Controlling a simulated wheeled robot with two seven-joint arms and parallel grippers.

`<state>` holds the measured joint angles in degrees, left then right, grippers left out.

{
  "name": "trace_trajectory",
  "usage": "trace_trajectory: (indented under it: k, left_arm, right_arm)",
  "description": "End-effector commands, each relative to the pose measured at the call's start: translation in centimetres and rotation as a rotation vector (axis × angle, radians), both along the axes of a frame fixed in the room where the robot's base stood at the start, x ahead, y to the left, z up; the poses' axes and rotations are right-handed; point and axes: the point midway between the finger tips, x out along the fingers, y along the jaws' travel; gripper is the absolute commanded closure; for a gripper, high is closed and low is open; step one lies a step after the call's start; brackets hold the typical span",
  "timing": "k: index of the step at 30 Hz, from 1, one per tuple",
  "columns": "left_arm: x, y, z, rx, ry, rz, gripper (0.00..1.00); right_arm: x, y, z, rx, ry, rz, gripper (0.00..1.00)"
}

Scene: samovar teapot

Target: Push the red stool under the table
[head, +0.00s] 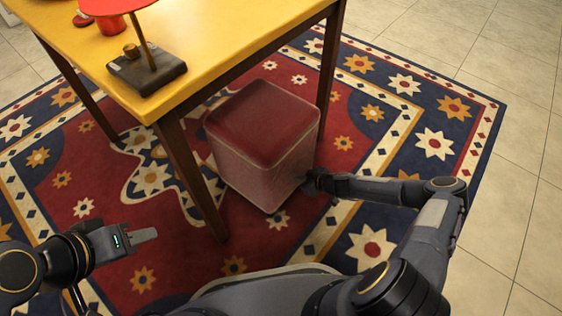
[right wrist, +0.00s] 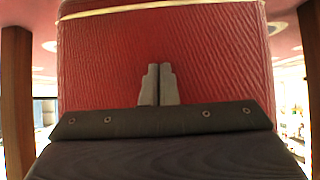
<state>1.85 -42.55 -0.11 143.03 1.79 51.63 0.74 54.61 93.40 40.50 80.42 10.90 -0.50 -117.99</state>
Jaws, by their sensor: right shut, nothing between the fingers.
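The red stool (head: 262,120) is a padded cube with a darker red top, upright on the rug. It stands at the open side of the yellow table (head: 225,40), between the near leg (head: 190,175) and the right leg (head: 330,65). Its far side is close to the table edge; how much lies under the top is unclear. My right gripper (head: 310,182) is shut and empty, at the stool's near right side. In the right wrist view the closed fingers (right wrist: 158,86) point at the stool's red side (right wrist: 220,60), apparently at or very near it. My left gripper (head: 140,236) hangs left over the rug, away from the stool; its finger gap is unclear.
A lamp with a dark base (head: 146,70) and red shade stands on the table, beside a red item (head: 84,18). Pale tiled floor (head: 500,230) on the right is clear. Table legs flank the stool.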

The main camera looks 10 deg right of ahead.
Motion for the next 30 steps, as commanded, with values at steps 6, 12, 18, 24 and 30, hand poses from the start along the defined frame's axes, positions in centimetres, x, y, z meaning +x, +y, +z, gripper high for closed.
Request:
trace_trajectory:
  k: [6,12,18,24,30]
  left_arm:
    - [0.0,0.0,-1.0,0.0,0.0,0.0,0.64]
    - [0.0,0.0,-1.7,0.0,0.0,0.0,0.64]
    - [0.0,0.0,-2.3,0.0,0.0,0.0,0.64]
    - [0.0,0.0,-2.4,0.0,0.0,0.0,0.64]
    - [0.0,0.0,-2.3,0.0,0.0,0.0,0.64]
  right_arm:
    - [1.1,1.1,-0.1,0.002,-0.003,0.004,1.0]
    - [2.0,1.9,-0.1,0.003,-0.002,0.004,1.0]
    - [2.8,2.6,0.0,0.002,-0.002,0.005,1.0]
    - [3.1,2.7,0.1,0.003,-0.001,0.002,1.0]
    - [3.1,2.7,0.1,0.002,-0.002,0.001,1.0]
